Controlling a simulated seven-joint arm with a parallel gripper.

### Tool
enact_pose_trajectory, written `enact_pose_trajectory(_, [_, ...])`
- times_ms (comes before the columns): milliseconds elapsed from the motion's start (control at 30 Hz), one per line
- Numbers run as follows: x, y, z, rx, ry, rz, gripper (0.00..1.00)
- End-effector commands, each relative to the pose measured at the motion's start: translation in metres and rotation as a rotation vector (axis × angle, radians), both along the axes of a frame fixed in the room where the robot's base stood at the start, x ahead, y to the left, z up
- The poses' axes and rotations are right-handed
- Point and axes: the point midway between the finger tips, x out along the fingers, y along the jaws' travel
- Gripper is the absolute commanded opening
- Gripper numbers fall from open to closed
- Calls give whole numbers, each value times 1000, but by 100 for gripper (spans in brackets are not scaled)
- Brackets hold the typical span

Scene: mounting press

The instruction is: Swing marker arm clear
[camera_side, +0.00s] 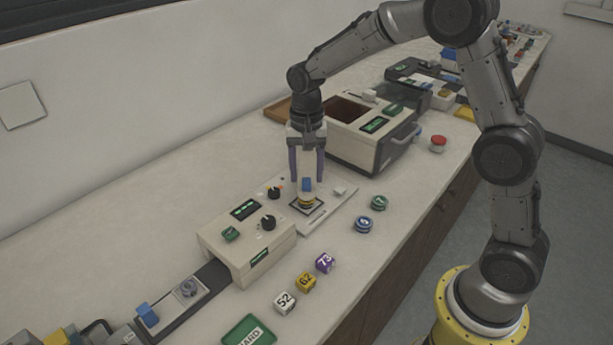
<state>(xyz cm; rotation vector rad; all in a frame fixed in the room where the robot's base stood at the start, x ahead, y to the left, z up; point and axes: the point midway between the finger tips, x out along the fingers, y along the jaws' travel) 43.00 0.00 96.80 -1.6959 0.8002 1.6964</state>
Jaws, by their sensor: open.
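My gripper (306,178) points straight down with its two purple fingers apart. The fingers are on either side of, or just above, a small blue block (307,185); I cannot tell which. The block appears to sit on a yellow round piece (306,201). That piece is over a dark-framed square on a flat pale plate (340,205). A small white part (339,190) stands on the plate to the right of the gripper. I cannot make out which part is the marker arm; the gripper may hide some of it.
A cream control box (240,262) with dark knobs stands left of the plate. A cream machine with an open top (362,160) stands behind it. Several numbered cubes, including a purple one (325,263), and round tokens (364,224) lie in front. A red button (438,143) is at right.

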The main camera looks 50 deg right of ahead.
Motion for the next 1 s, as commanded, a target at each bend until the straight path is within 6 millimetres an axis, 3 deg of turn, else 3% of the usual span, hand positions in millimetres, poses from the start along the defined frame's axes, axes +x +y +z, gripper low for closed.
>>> enact_pose_trajectory(200, [0, 0, -16, 0, 0, 0, 57])
enact_pose_trajectory(500, [0, 0, -17, 0, 0, 0, 56])
enact_pose_trajectory(800, [0, 0, -16, 0, 0, 0, 2])
enact_pose_trajectory(1000, [0, 0, -16, 1, -1, 0, 0])
